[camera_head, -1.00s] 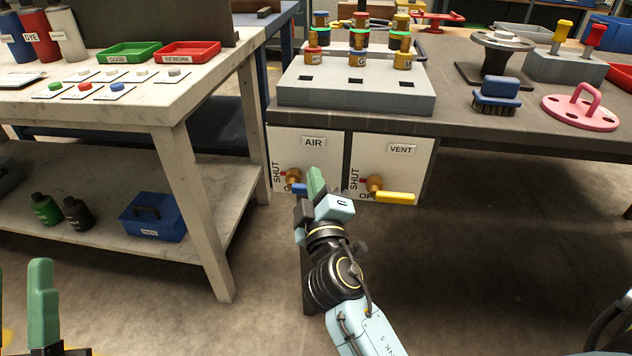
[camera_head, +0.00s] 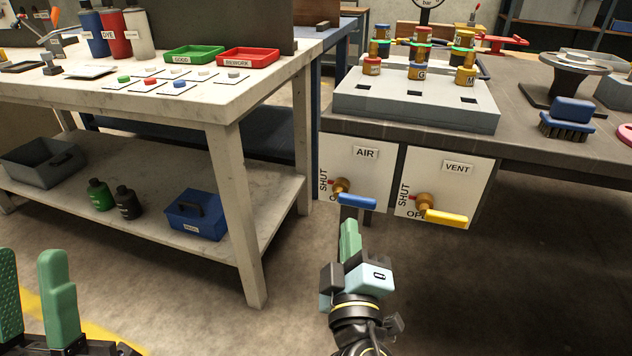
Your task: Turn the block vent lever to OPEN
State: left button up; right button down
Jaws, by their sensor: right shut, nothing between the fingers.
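The vent lever (camera_head: 446,218) is a yellow handle on a brass valve (camera_head: 424,202), on a white panel marked VENT (camera_head: 457,168). It points right and slightly down. SHUT is written upright left of the valve; the word below it is partly covered by the lever, with "OP" showing. My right gripper (camera_head: 349,228) is shut and empty, its green fingers pointing up just below the blue AIR lever (camera_head: 357,202), left of the yellow lever. I cannot tell whether it touches the blue lever. My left gripper (camera_head: 34,290) is open and empty at the lower left, far from the panels.
The AIR panel (camera_head: 345,155) is directly left of the VENT panel. Above them, a grey block (camera_head: 415,108) with several capped cylinders stands on the dark bench. A white workbench (camera_head: 237,190) with a lower shelf stands to the left. The floor right of the panels is open.

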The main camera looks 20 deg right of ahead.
aim_at(424, 200)
jog(key=k, duration=1)
